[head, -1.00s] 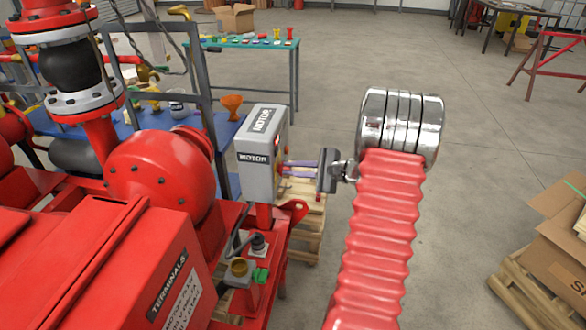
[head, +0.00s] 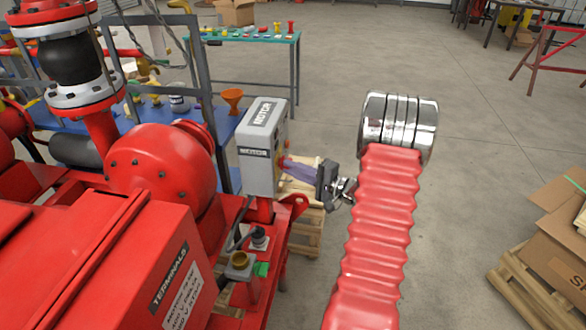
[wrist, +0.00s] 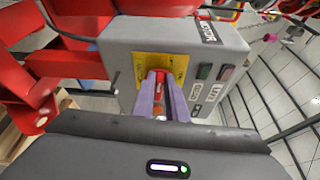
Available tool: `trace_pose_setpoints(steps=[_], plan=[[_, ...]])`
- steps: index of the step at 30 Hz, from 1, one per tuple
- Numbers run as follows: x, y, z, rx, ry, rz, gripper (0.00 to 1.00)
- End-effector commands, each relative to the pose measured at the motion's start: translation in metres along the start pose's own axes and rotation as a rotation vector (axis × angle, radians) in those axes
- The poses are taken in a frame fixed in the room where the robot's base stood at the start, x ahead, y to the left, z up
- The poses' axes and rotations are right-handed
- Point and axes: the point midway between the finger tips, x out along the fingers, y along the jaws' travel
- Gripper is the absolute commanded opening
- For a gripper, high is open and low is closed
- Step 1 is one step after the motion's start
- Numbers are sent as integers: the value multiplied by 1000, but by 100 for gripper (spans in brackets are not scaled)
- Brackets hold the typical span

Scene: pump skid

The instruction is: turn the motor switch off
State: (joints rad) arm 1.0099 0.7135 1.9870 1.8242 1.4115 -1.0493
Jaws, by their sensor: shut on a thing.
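The grey motor switch box (head: 258,165), labelled MOTOR, stands on the red skid. In the wrist view the box (wrist: 200,62) shows a yellow plate (wrist: 178,62) with a red switch handle (wrist: 158,78) on it. Green and red buttons sit beside the plate. My gripper (head: 288,165) reaches the box from the right in the head view. In the wrist view its two purple fingers (wrist: 161,88) lie on either side of the red handle and are shut on it. The fingers hide part of the handle.
A red motor housing (head: 160,175) and a terminals box (head: 150,265) stand left of the switch box. A small fitting with a green part (head: 261,269) sits below it. Cardboard boxes on a pallet (head: 545,245) stand at the right.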

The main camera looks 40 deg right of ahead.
Motion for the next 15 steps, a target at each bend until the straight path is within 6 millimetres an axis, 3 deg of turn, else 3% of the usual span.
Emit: trace_pose_setpoints(steps=[15], plan=[[1, 9, 5, -103, -10, -38, 0]])
